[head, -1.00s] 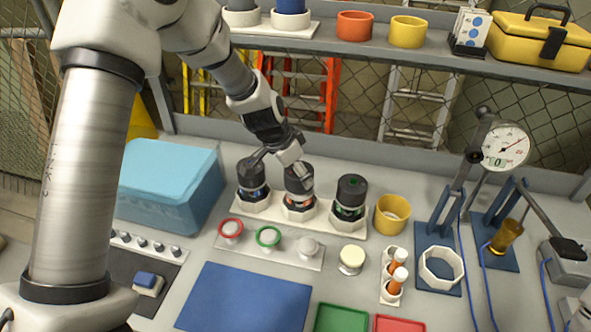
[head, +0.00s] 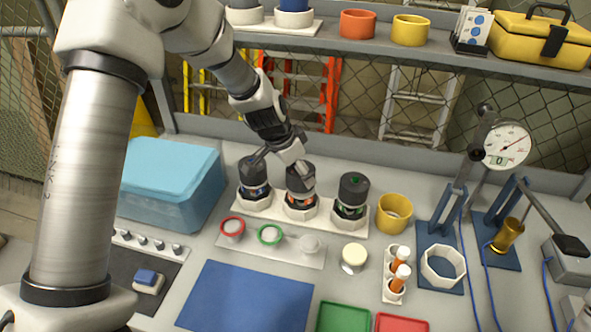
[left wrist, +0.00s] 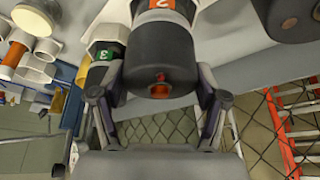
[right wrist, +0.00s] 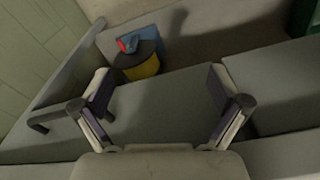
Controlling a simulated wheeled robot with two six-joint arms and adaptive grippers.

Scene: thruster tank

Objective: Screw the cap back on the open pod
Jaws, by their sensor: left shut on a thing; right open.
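Three dark pods stand upright in a white rack: pod 1 (head: 253,178) with a blue band, pod 2 (head: 300,190) with an orange band, and pod 3 (head: 352,192) with a green band. My left gripper (head: 299,170) comes down on pod 2. In the left wrist view its fingers (left wrist: 160,90) are shut on the black top (left wrist: 160,58) of pod 2, which has a reddish recess in its end. I cannot tell whether this top is a separate cap or how tightly it sits. My right gripper (right wrist: 160,82) is open and empty.
A strip (head: 290,252) with red and green rings lies before the rack; a cream round piece (head: 354,254) sits to its right. A yellow cup (head: 393,212), a gauge stand (head: 446,210) and a vial holder (head: 393,290) stand right. The blue mat (head: 245,298) is clear.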

